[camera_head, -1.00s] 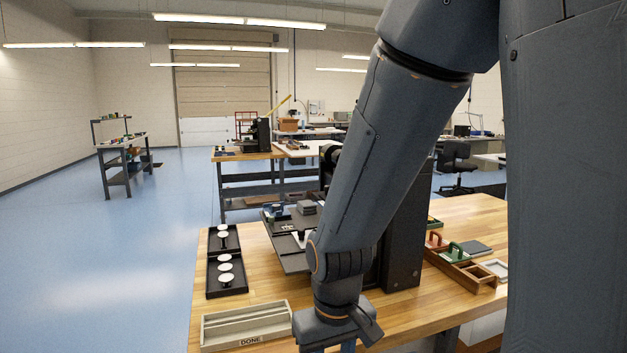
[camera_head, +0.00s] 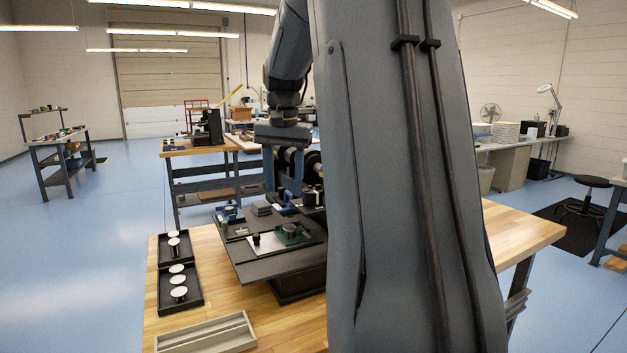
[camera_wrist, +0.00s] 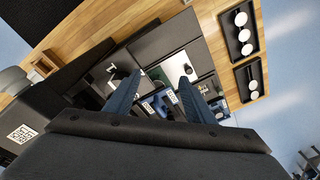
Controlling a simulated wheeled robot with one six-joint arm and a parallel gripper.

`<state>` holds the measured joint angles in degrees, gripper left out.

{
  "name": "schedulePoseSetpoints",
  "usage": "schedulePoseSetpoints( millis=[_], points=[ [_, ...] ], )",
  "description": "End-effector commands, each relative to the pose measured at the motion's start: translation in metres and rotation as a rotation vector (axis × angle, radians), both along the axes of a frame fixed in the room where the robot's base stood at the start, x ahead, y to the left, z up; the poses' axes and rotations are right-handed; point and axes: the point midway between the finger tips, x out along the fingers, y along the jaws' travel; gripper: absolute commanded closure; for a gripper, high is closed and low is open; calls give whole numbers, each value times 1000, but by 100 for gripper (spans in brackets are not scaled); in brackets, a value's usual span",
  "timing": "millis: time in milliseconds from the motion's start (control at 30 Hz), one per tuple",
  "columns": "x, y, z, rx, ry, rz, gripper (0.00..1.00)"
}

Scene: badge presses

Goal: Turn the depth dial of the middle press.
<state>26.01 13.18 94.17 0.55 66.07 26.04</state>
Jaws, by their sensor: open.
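My gripper (camera_head: 284,184) is open and points down over the dark press plate (camera_head: 270,268) on the near wooden bench. A dark, rounded machine part with a pale ring (camera_head: 313,166) shows just right of my gripper, partly behind my arm. I cannot tell whether it is the depth dial or which press it belongs to. In the wrist view, the two blue-grey fingers of my gripper (camera_wrist: 160,76) stand apart, with small blue and white parts (camera_wrist: 158,103) seen between them. No dial can be made out clearly there, and nothing is held.
A green block with a dark knob (camera_head: 291,233) and a blue piece (camera_head: 228,213) sit on the plate. Black trays with white-topped pieces (camera_head: 190,304) and a long grey tray (camera_head: 225,335) line the bench's left side. My own arm hides the bench's middle right.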

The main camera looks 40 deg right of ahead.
Motion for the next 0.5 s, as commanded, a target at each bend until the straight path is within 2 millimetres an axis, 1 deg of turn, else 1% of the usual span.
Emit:
schedulePoseSetpoints(
  millis=[33, 100, 200, 267, 367, 500],
  points=[
    [0, -25, 26, 0, -10, -66, 51],
    [-4, -48, 44, 12, 6, -150, 51],
    [-16, -65, 48, 40, 61, -245, 51],
    [-21, -70, 51, 49, 81, -278, 51],
    [-26, -73, 51, 57, 99, -304, 51],
    [-27, -73, 39, 60, 104, -309, 51]
  ],
)
